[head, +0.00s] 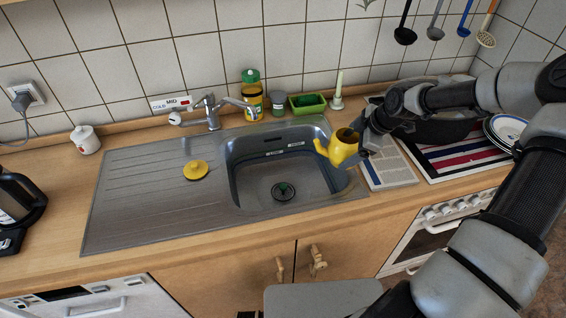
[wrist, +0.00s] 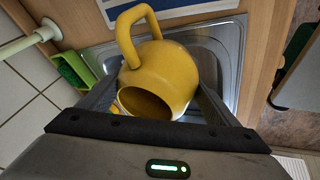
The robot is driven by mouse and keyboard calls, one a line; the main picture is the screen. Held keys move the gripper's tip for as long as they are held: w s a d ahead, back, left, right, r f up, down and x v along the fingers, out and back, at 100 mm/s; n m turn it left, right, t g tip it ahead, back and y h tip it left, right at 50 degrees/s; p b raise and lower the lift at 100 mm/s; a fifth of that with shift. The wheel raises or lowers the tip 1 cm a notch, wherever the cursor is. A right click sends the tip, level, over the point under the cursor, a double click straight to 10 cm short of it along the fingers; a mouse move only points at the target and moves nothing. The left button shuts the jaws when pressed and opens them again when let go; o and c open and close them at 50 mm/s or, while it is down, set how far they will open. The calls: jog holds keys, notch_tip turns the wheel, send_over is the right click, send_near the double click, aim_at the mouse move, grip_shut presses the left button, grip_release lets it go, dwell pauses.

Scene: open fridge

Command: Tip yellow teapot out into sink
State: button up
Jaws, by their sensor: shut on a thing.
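The yellow teapot (head: 341,148) is held by my gripper (head: 366,146) at the right edge of the sink (head: 257,179). Its lid is off and its spout points left over the basin. In the wrist view the teapot (wrist: 165,75) sits between my gripper's two fingers (wrist: 153,100), its open mouth toward the camera and its handle at the upper left. The sink (wrist: 228,45) shows behind it. The yellow lid (head: 196,170) lies on the metal drainboard left of the basin. I cannot tell whether any liquid is inside.
The tap (head: 211,110) stands behind the basin. A yellow bottle with a green cap (head: 251,95), a green tray (head: 307,103) and a pale upright holder (head: 338,90) stand along the wall. A magazine (head: 388,168) lies right of the sink. The drainboard (head: 138,195) is otherwise clear.

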aim_at(350, 154)
jog(key=shift+s+d+r, duration=0.1)
jog(key=shift+s+r, duration=0.4)
jog(key=shift+s, duration=0.25)
jog(key=shift+s+d+r, duration=0.1)
jog(key=shift+s+r, duration=0.35)
jog(key=shift+s, duration=0.25)
jog(key=shift+s+r, duration=0.5)
jog(key=shift+s, duration=0.4)
